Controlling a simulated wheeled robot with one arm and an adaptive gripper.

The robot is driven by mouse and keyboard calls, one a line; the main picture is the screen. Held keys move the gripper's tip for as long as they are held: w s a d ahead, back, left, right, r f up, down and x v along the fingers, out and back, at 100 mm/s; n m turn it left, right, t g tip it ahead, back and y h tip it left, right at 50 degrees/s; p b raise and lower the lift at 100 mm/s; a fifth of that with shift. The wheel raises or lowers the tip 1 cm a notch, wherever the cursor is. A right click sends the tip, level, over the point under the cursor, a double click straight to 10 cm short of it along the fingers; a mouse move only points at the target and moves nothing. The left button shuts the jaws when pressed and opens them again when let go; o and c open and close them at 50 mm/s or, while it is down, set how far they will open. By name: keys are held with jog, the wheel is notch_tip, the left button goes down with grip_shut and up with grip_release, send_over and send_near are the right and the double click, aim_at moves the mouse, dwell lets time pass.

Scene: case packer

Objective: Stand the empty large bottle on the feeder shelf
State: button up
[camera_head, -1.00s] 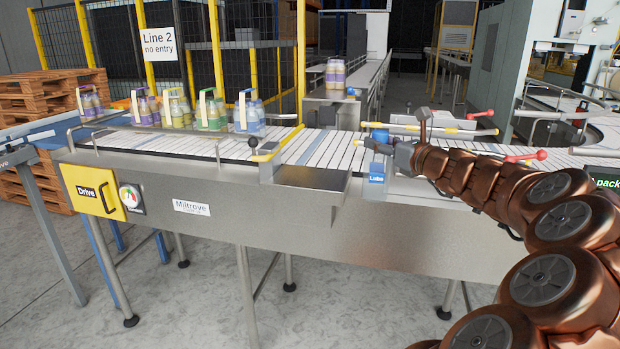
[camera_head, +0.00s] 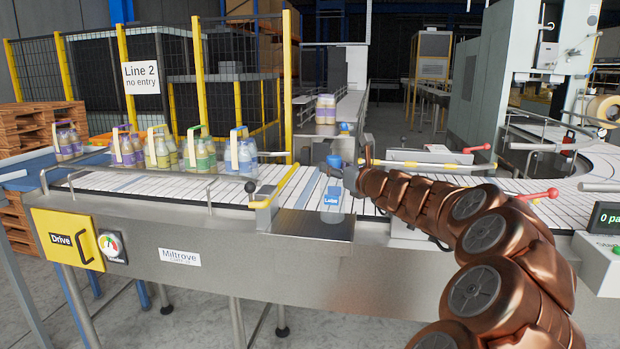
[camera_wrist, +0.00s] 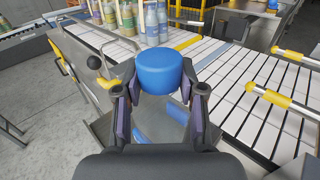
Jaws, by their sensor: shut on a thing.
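The large bottle (camera_head: 332,207) is clear, with a blue cap and a blue label. It is upright at the right part of the feeder shelf (camera_head: 290,226), a flat steel plate on the front of the conveyor. I cannot tell whether its base touches the plate. My gripper (camera_head: 347,177) is shut on the bottle from the right, below the cap. In the wrist view the blue cap (camera_wrist: 160,72) stands between the two fingers of my gripper (camera_wrist: 157,112), and the clear body below is partly hidden.
Bottle packs with coloured handles (camera_head: 158,150) stand along the far left of the conveyor (camera_head: 150,182). A yellow bar with a black knob (camera_head: 272,188) borders the shelf's left side. Red-knobbed levers (camera_head: 476,149) are behind my arm at right.

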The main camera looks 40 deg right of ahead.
aim_at(332, 187)
jog(key=w+a+f, duration=0.1)
jog(key=w+f, duration=0.3)
jog(key=w, duration=0.3)
jog(key=shift+w+p, duration=0.15)
jog(key=shift+p, duration=0.25)
jog(key=shift+f, duration=0.1)
jog(key=shift+f, duration=0.15)
jog(key=o, duration=1.1)
jog(key=shift+o, duration=0.2)
jog(key=s+b, duration=0.1)
jog(key=s, duration=0.3)
jog(key=s+a, duration=0.1)
jog(key=s, duration=0.3)
jog(key=s+a+b, duration=0.1)
jog(key=s, duration=0.2)
jog(key=shift+s+a+b, duration=0.1)
jog(key=shift+s+b, duration=0.2)
jog(key=shift+s, duration=0.1)
